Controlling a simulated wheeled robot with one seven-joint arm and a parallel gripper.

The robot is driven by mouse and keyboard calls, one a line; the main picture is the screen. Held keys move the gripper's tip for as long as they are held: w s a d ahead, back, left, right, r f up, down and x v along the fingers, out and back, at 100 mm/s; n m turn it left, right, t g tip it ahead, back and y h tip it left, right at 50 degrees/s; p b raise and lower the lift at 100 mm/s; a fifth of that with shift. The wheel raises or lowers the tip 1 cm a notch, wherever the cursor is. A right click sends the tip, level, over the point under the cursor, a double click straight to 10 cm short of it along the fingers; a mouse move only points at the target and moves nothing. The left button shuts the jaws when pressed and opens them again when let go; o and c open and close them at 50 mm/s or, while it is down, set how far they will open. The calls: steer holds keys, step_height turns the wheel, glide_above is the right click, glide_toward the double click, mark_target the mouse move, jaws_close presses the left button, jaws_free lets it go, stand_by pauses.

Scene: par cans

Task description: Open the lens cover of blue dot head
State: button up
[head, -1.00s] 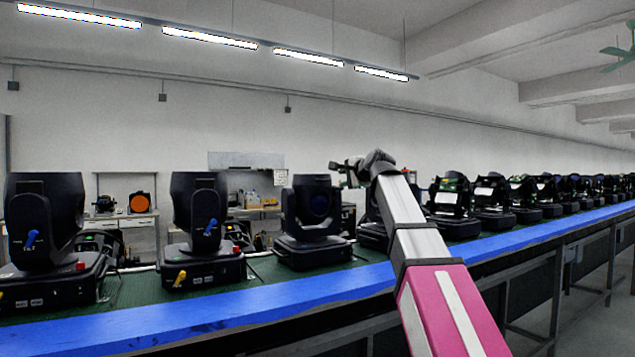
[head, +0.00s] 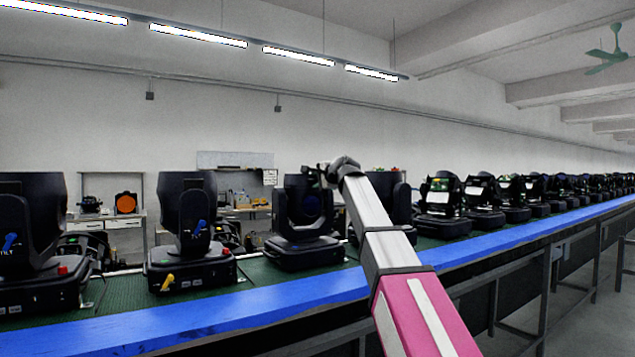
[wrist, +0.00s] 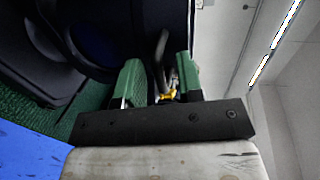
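The head with a dark blue round lens (head: 312,206), which I take to be the blue dot head, stands upright on its black base on the green belt. In the wrist view its dark body and blue lens area (wrist: 95,42) fill the upper left. My gripper (head: 324,174) is at the upper right edge of this head. In the wrist view my gripper (wrist: 160,80) has its two green fingers apart. A thin grey curved piece, perhaps a cover's handle or edge, shows between them; I cannot tell whether they touch it.
Two heads with blue levers (head: 196,222) stand to the left. Another head (head: 390,205) stands partly behind my arm, and a long row runs off right. A blue rail (head: 250,308) edges the belt in front. A workbench (head: 125,220) stands behind.

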steer(key=shift+w+a, duration=0.15)
steer(key=shift+w, duration=0.05)
steer(key=shift+f, duration=0.1)
jaws_close()
